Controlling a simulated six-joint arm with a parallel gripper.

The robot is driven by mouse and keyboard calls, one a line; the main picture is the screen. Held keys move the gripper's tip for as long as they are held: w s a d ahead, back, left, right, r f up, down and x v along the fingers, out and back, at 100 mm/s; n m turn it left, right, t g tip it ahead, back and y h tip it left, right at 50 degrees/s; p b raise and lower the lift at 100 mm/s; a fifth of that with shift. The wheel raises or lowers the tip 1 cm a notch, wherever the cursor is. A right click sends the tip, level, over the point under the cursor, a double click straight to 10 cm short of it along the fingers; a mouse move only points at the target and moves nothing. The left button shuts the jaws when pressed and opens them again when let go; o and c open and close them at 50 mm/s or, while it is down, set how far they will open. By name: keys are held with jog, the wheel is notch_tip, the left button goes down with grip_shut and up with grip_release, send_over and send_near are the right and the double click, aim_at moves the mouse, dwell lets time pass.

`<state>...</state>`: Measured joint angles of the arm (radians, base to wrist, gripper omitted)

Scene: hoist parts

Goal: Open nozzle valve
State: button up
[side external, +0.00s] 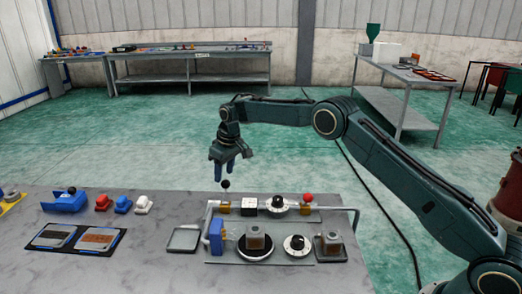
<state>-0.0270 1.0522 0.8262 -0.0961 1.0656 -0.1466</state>
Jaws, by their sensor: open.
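A pipe assembly stands on the grey table's right part. On it, a brass valve (224,207) at the left has a lever with a black ball knob (225,184). A second brass valve (308,208) at the right has a red ball knob (308,198). I cannot tell which one is the nozzle valve. My gripper (229,177) points down with its fingers apart, empty, close above or behind the black knob. Whether a finger touches the knob is too small to tell.
A blue block (215,238), dials (297,245) and brownish blocks on dark bases (255,242) crowd the assembly's front. Left on the table (160,265) are red, blue and white parts (122,204) and two dark trays (53,237). Benches stand far behind.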

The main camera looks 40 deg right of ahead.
jog(key=shift+w+v, duration=0.25)
jog(key=shift+v, duration=1)
jog(key=shift+a+r, duration=0.1)
jog(key=shift+r, duration=0.1)
jog(key=shift+s+r, duration=0.2)
jog(key=shift+r, duration=0.1)
jog(key=s+d+r+m+t, duration=0.1)
jog(key=s+d+r, duration=0.1)
jog(key=s+r, duration=1.8)
jog(key=s+r+m+t, duration=0.1)
jog(key=s+r, duration=0.1)
jog(key=s, duration=1.3)
jog(key=s+f, duration=0.3)
jog(key=s, duration=0.4)
jog(key=s+d+f+m+t, duration=0.1)
jog(key=s+f, duration=0.2)
jog(key=s, duration=0.4)
jog(key=shift+s+d+f+h, duration=0.15)
jog(key=shift+s+d+h, duration=0.05)
jog(key=shift+s+h, duration=0.1)
